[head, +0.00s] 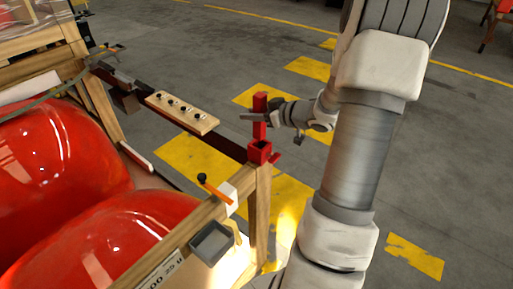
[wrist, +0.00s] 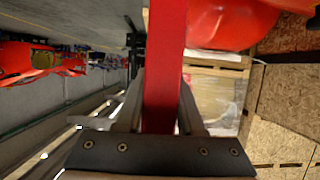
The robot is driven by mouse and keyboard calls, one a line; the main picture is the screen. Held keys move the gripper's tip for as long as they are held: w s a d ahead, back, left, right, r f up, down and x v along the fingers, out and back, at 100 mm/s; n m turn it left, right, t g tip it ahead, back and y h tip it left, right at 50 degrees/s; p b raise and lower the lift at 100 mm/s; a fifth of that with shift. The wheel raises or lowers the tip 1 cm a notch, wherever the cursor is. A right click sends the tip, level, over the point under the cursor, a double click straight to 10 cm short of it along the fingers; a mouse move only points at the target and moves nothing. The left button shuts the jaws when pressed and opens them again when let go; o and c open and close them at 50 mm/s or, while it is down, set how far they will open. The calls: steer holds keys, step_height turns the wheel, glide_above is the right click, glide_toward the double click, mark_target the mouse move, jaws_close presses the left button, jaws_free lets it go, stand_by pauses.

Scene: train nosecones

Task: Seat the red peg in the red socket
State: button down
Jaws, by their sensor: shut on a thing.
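The red peg (head: 260,104) is upright in the head view, with its lower end just above or behind the red socket (head: 259,154). I cannot tell whether it is exactly over the opening. The socket sits at the corner of the wooden frame, and its dark opening shows at the top. My gripper (head: 257,118) comes in from the right and is shut on the peg around its middle. In the wrist view the peg (wrist: 164,75) runs between the two fingers of my gripper (wrist: 160,95). The socket cannot be made out in the wrist view.
A wooden block with several black knobs (head: 181,112) lies on the dark rail (head: 226,147) left of the peg. An orange lever with a black knob (head: 214,188) and a grey box (head: 211,243) are on the near beam. Large red nosecones (head: 60,150) fill the left. Floor is open at right.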

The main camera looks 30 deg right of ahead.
mark_target(254, 140)
step_height(254, 140, down, 8)
steer(key=b, duration=0.1)
stand_by(0.4)
steer(key=shift+f, duration=0.1)
steer(key=shift+f, duration=0.15)
steer(key=c, duration=0.5)
jaws_free()
steer(key=shift+s+d+r, duration=0.1)
steer(key=shift+s+r, duration=0.1)
steer(key=shift+r, duration=0.15)
steer(key=p+v, duration=0.1)
steer(key=v, duration=1)
steer(key=shift+s+d, duration=0.1)
steer(key=shift+s, duration=0.2)
